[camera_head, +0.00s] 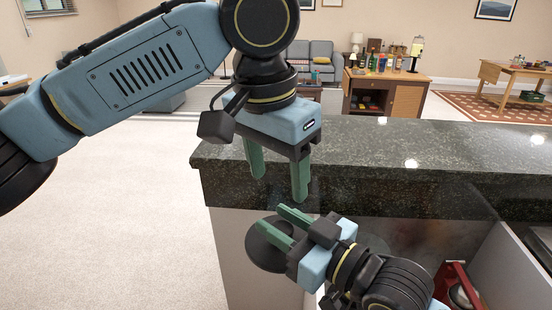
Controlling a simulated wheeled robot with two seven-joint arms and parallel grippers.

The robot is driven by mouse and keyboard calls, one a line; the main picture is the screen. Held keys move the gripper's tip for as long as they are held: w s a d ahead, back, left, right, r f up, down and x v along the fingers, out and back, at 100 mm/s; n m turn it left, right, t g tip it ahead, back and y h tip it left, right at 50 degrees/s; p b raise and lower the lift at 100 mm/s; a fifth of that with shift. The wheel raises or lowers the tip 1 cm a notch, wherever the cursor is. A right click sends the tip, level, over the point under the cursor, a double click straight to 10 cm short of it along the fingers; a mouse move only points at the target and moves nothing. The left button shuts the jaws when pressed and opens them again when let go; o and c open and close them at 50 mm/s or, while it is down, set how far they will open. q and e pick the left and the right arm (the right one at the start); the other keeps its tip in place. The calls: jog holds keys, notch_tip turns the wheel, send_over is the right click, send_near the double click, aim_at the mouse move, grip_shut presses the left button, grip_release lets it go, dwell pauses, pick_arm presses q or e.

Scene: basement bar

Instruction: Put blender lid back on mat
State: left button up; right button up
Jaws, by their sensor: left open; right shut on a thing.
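A dark round disc, which looks like the blender lid (262,258), is in front of the counter's end, partly hidden by my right gripper. My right gripper (271,217) is low in the picture, its green fingers pointing up-left, shut on the lid. My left gripper (279,187) is above it, pointing down in front of the counter edge, open with nothing between its fingers. I see no mat or blender base that I can make out.
The dark speckled counter (420,160) fills the right middle, and its visible top is bare. An open compartment at lower right holds a red item (457,282). Carpet (150,240) lies clear to the left. A cabinet with bottles (405,100) stands far back.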

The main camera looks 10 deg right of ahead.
aim_at(283, 223)
pick_arm(q)
jog(key=f, duration=0.6)
jog(key=w+d+f, duration=0.1)
jog(key=f, duration=0.3)
jog(key=shift+d, duration=0.1)
jog(key=shift+c, duration=0.4)
jog(key=c, duration=1)
pick_arm(e)
jog(key=o, duration=1.1)
jog(key=shift+o, duration=0.2)
